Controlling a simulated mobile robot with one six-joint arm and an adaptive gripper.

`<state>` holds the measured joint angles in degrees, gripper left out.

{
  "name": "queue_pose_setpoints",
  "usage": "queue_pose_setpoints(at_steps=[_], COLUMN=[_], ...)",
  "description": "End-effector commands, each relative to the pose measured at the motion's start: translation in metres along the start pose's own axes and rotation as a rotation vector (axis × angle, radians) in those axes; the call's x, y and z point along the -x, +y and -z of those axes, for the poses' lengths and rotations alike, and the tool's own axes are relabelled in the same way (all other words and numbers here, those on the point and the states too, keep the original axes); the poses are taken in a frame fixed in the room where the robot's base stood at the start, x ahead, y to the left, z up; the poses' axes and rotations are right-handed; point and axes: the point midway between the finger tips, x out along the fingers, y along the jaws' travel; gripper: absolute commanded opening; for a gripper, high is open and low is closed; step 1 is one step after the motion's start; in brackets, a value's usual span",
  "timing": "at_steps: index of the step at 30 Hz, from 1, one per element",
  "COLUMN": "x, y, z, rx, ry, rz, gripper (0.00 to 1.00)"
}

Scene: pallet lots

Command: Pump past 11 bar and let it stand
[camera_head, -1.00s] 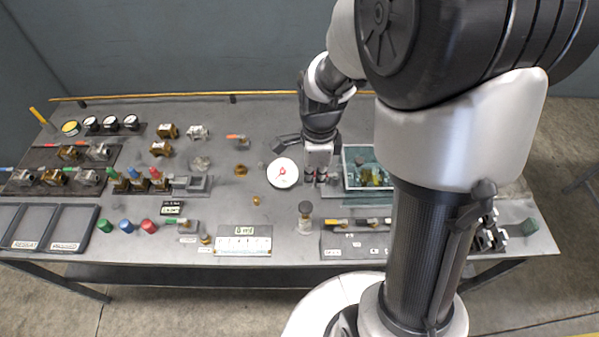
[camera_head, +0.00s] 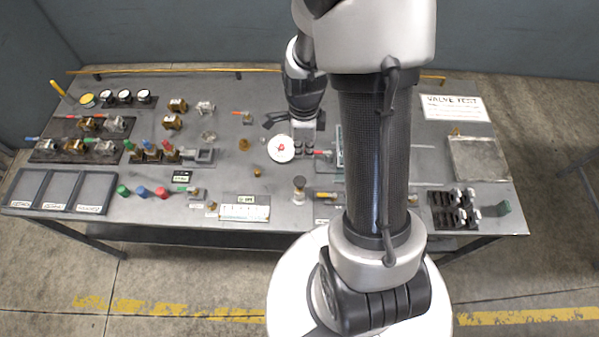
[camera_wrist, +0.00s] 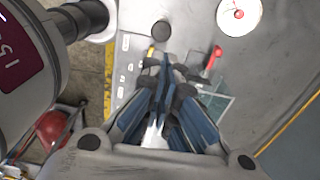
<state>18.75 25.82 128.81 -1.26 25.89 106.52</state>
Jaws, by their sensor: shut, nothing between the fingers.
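A round white gauge (camera_head: 281,148) with a red needle or mark lies on the bench; it also shows at the top of the wrist view (camera_wrist: 240,14). Its reading is too small to tell. My gripper (camera_head: 304,152) points down just right of the gauge. In the wrist view my gripper (camera_wrist: 165,66) has its fingers together with nothing between them. A red-handled lever (camera_wrist: 213,57) shows beyond the fingers, apart from them. A teal-floored tray (camera_wrist: 218,103) lies partly behind the fingers. I cannot make out which part is the pump handle.
Valves, small gauges (camera_head: 124,97) and coloured caps (camera_head: 142,191) crowd the bench's left side. Empty grey trays (camera_head: 61,190) stand at front left. A square plate (camera_head: 480,159) and black rack (camera_head: 456,209) stand at right. My arm hides part of the bench.

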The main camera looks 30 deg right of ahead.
Motion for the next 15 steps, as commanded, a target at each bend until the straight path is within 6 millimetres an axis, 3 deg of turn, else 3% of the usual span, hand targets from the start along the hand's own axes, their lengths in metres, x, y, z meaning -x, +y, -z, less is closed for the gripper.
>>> queue_pose_setpoints(at_steps=[8, 15], x=[-0.006, -0.047], y=[0.000, 0.002], z=[0.000, 0.000], rx=[0.001, 0.002], ry=[0.000, 0.002], rz=[-0.001, -0.006], gripper=[0.00, 0.00])
